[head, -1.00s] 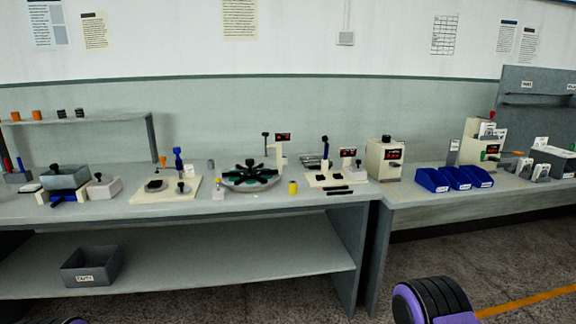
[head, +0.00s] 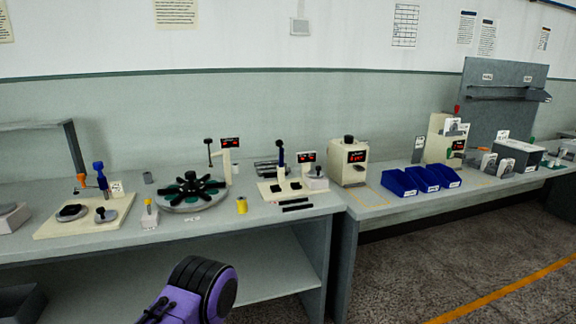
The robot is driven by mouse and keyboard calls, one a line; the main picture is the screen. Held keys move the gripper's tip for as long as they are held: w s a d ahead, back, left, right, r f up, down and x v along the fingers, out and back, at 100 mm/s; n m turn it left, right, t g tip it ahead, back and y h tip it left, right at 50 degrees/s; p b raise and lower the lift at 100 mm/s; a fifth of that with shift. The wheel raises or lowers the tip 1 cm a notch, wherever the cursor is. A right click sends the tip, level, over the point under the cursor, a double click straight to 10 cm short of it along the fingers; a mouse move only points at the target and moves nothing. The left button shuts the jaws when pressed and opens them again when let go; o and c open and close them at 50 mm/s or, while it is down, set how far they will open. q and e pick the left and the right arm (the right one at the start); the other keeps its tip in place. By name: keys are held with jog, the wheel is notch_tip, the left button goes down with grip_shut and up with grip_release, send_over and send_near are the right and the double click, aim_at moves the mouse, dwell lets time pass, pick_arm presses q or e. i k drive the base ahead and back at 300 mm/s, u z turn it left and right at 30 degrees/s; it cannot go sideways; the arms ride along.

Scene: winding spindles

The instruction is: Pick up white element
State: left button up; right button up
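No single thing stands out as the white element; several whitish parts are in view. A small white bottle-like piece with a yellow top (head: 150,215) stands near the bench's front edge, left of the round dark-armed turntable (head: 170,202). A small white block (head: 316,183) with a dark knob sits by the red display, right of the turntable. Several white pieces (head: 505,167) stand on the right bench. A purple and black part of my own arm shows at the bottom. Neither gripper's fingertips are in view.
A cream board (head: 60,228) with a blue-handled tool lies at left. A yellow cup (head: 242,206) stands near the front edge. A cream box with a display (head: 347,170) and blue bins (head: 398,184) are farther right. Grey floor (head: 400,270) is open in front of the right bench.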

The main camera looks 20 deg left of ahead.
aim_at(235, 167)
jog(key=z, duration=0.3)
jog(key=i, duration=1.05)
jog(key=u, duration=0.2)
